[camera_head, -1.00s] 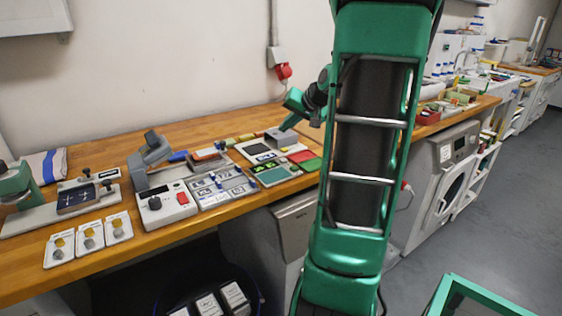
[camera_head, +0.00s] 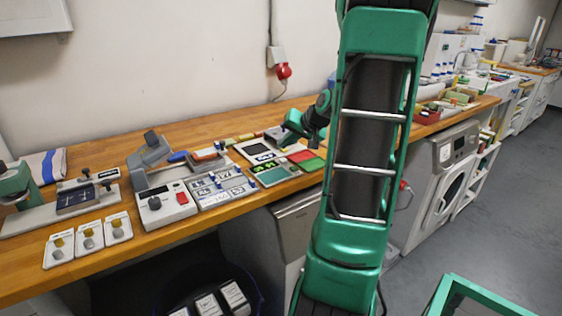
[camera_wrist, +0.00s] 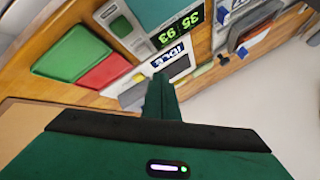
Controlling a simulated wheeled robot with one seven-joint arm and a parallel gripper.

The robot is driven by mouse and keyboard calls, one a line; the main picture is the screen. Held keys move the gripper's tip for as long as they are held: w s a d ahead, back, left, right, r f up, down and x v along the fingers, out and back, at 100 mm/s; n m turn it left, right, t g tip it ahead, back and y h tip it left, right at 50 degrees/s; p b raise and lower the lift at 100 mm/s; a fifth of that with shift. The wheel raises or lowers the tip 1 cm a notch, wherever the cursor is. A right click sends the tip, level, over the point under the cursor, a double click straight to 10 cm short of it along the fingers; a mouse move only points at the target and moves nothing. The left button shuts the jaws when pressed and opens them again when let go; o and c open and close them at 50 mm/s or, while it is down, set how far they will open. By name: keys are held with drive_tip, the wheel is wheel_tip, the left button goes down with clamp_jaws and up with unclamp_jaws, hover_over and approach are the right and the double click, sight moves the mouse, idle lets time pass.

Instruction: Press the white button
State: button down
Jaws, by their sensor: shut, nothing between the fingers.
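My gripper (camera_wrist: 160,92) is shut and empty. In the wrist view its green fingers point at a device with a dark display reading "IDLE" (camera_wrist: 168,56). A second display with green digits (camera_wrist: 180,28) lies beside it. In the head view, my gripper (camera_head: 291,124) hangs low over the back of the bench, by the device with the dark display (camera_head: 258,151). I cannot make out a white button for certain in either view. The fingers cover part of the device and the grey block (camera_wrist: 131,92) beside it.
Green (camera_wrist: 72,52) and red (camera_wrist: 106,72) trays lie beside the devices. On the wooden bench (camera_head: 120,148), a control box with a black knob and red switch (camera_head: 168,204) stands to the left, near a panel of labelled cells (camera_head: 222,187). Bare bench lies along the wall.

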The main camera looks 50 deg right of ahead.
drive_tip(key=shift+f, duration=1.3)
idle(1.1)
drive_tip(key=shift+f, duration=0.4)
drive_tip(key=shift+f, duration=0.45)
idle(0.7)
drive_tip(key=shift+r, duration=0.9)
drive_tip(key=shift+r, duration=2.5)
